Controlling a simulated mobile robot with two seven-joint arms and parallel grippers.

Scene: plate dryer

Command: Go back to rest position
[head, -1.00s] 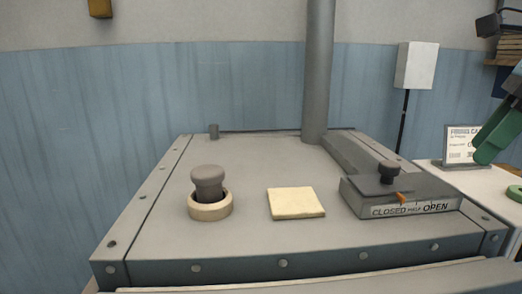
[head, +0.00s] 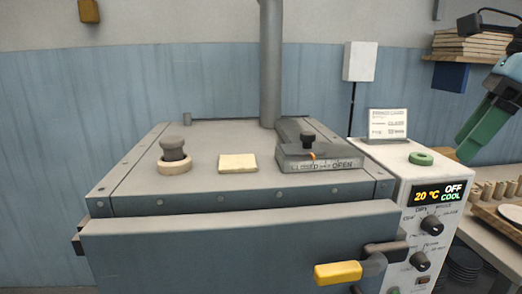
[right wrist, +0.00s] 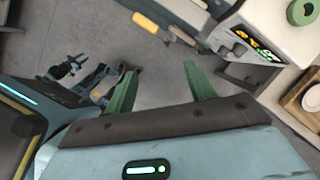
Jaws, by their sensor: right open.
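My right gripper (head: 468,150) has green fingers and is in the air at the right edge of the head view, above the worktop. It is apart from the dryer (head: 215,205). In the right wrist view its two fingers (right wrist: 160,85) are spread wide with only floor showing between them, so it is open and empty. My left gripper does not show in the head view, and I cannot make it out for sure in the right wrist view.
The dryer's front has a yellow handle (head: 338,272). Its control panel (head: 436,193) reads 20 °C, OFF, COOL. A green ring (head: 420,158) lies on the panel's top. A card (head: 388,123) stands behind it. A worktop with wooden pieces (head: 490,190) is at right.

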